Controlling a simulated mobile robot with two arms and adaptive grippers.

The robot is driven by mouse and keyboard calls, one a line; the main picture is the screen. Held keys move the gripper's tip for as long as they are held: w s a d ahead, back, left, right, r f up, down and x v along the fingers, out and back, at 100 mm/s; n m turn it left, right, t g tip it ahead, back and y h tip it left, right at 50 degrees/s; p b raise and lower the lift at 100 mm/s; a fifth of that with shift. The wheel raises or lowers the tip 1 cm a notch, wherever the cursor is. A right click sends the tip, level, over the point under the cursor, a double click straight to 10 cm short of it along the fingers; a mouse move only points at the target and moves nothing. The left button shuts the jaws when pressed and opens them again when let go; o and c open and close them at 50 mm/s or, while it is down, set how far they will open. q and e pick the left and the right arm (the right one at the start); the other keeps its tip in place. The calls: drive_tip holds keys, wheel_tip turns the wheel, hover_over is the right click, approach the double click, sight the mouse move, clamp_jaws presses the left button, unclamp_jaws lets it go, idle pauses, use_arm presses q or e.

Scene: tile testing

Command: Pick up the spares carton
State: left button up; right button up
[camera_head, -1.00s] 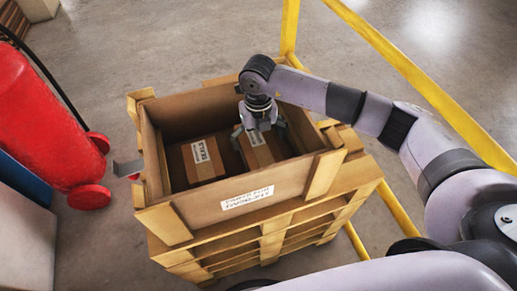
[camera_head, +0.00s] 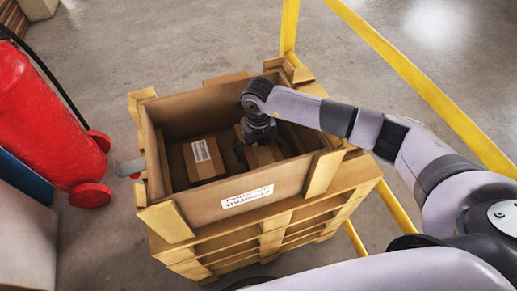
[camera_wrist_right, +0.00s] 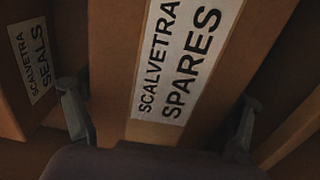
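The spares carton (camera_wrist_right: 150,25) is a brown box with a white label reading SCALVETRA SPARES, close below the right wrist camera. In the head view the carton (camera_head: 263,156) stands inside the wooden crate (camera_head: 240,186), partly hidden by my right gripper (camera_head: 257,152). The right gripper is lowered into the crate over this carton. In the right wrist view its fingers (camera_wrist_right: 160,118) are spread, one towards each side of the carton. I cannot tell whether they touch it. My left gripper is not in view.
A seals carton (camera_head: 203,159) stands left of the spares carton; it also shows in the right wrist view (camera_wrist_right: 32,60). The crate walls surround both, on stacked pallets (camera_head: 270,240). A red extinguisher (camera_head: 50,125) stands at left. A yellow rail (camera_head: 430,90) runs behind my right arm.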

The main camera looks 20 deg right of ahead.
drive_tip(key=c, duration=1.1)
drive_tip(key=shift+c, duration=0.2)
drive_tip(key=shift+r, duration=0.15)
